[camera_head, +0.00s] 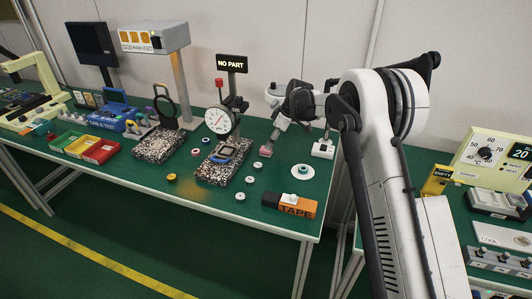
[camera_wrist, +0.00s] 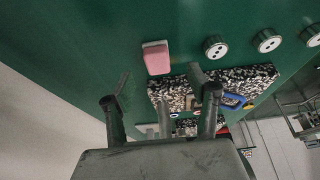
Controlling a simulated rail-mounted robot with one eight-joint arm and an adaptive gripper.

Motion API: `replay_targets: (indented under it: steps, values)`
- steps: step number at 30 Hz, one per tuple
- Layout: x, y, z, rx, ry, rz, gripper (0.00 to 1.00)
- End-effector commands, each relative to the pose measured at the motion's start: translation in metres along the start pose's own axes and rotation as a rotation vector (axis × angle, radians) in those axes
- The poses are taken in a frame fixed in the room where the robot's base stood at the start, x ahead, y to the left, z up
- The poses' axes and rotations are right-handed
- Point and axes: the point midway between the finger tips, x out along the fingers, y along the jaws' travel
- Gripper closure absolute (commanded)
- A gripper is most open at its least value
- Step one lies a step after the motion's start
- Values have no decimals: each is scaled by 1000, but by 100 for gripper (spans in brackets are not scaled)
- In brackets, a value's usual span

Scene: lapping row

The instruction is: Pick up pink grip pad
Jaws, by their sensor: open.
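The pink grip pad (camera_wrist: 156,58) lies on the green table top (camera_wrist: 100,40), with a pale edge along its top. It shows small in the head view (camera_head: 266,151), just below my gripper. My gripper (camera_wrist: 160,80) is open and empty. In the wrist view the pad lies beyond the fingertips, between them sideways and a little higher in the picture. In the head view my gripper (camera_head: 276,138) points down close above the pad; the exact gap cannot be told.
A speckled stone block (camera_head: 222,166) with a dial gauge (camera_head: 218,120) stands left of the pad. Several small round pieces (camera_head: 249,180) lie in front. A white block (camera_head: 323,149) stands at the back right.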

Motion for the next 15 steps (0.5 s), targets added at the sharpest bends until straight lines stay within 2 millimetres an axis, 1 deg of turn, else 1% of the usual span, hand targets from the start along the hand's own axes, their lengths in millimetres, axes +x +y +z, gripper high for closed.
replay_targets:
  steps: [1,3,10,15]
  values:
    - [6,0,0,0,0,0,46]
    - [11,0,0,0,0,0,46]
    - [21,1,-1,0,0,0,46]
    - [43,4,-6,-1,0,0,46]
